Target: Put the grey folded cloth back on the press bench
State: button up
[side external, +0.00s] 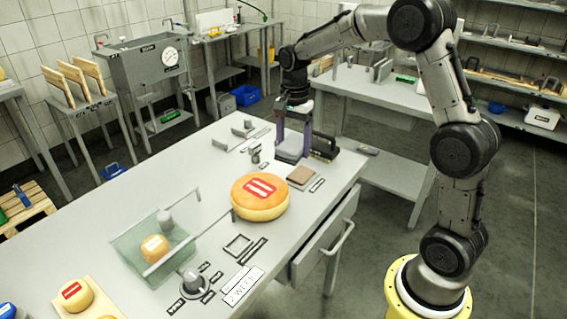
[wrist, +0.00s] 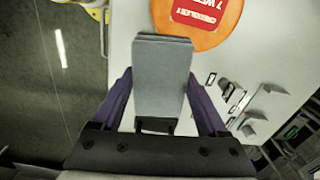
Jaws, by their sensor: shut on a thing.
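The grey folded cloth (wrist: 162,75) is a flat, layered grey rectangle between the two purple fingers of my gripper (wrist: 160,105) in the wrist view. In the side external view my gripper (side external: 294,128) points down over the far right part of the long grey table (side external: 115,235), shut on the cloth (side external: 291,147). I cannot tell whether the cloth's lower edge touches the tabletop. No label shows which surface is the press bench; another grey bench (side external: 385,92) stands behind my gripper.
A large orange cheese wheel (side external: 260,204) with a red label sits near the cloth; a brown square pad (side external: 301,177) lies beside it. A dark object (side external: 323,147) is close on the gripper's right. A clear bin (side external: 150,250) holds a small cheese. Small metal items lie behind.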

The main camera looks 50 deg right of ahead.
jog(key=shift+m, duration=0.6)
jog(key=d, duration=0.1)
jog(key=s+d, duration=0.1)
jog(key=d, duration=0.1)
jog(key=s+d, duration=0.1)
jog(key=d, duration=0.1)
jog(key=shift+s+d, duration=0.1)
jog(key=w+d+f, duration=0.1)
jog(key=w+f, duration=0.1)
jog(key=w, duration=0.2)
jog(key=w+d+f, duration=0.2)
jog(key=w+f, duration=0.1)
jog(key=w+d+f, duration=0.2)
jog(key=w+f, duration=0.1)
jog(key=w, duration=0.1)
jog(key=shift+w+d+f, duration=0.2)
jog(key=shift+w+f, duration=0.05)
jog(key=shift+w, duration=0.05)
jog(key=shift+w+d+f, duration=0.2)
jog(key=shift+w+f, duration=0.25)
jog(key=shift+f, duration=1.7)
jog(key=shift+f, duration=0.1)
jog(key=o, duration=0.9)
